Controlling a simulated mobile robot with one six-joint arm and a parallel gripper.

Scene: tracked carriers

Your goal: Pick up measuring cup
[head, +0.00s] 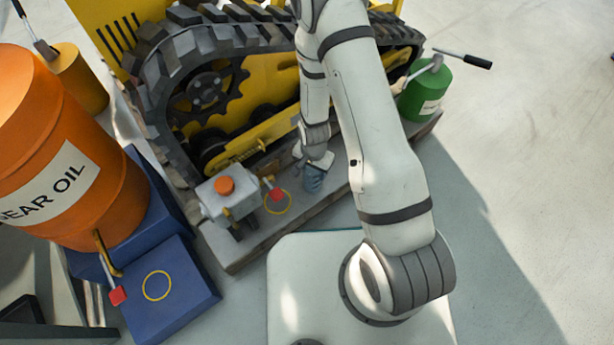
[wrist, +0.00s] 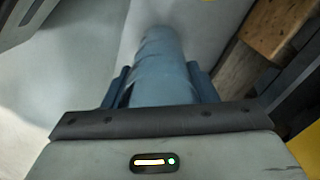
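The measuring cup appears to be the small blue-grey cylinder (head: 314,181) at the end of my arm, over the grey platform beside the tracked machine. My gripper (head: 319,164) reaches down to it, and the arm partly hides the area. In the wrist view, the blue-grey cup (wrist: 157,60) lies between the two dark blue fingers of my gripper (wrist: 160,82). Both fingers press against its sides, so the gripper looks shut on it. Whether its base touches the platform is unclear.
The yellow machine's black track (head: 180,55) stands close behind. A grey box with an orange knob (head: 225,200) and a red-tipped tool near a yellow ring (head: 278,202) are to the left. An orange gear oil drum (head: 85,165) stands on blue blocks; a green can (head: 424,92) is at right.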

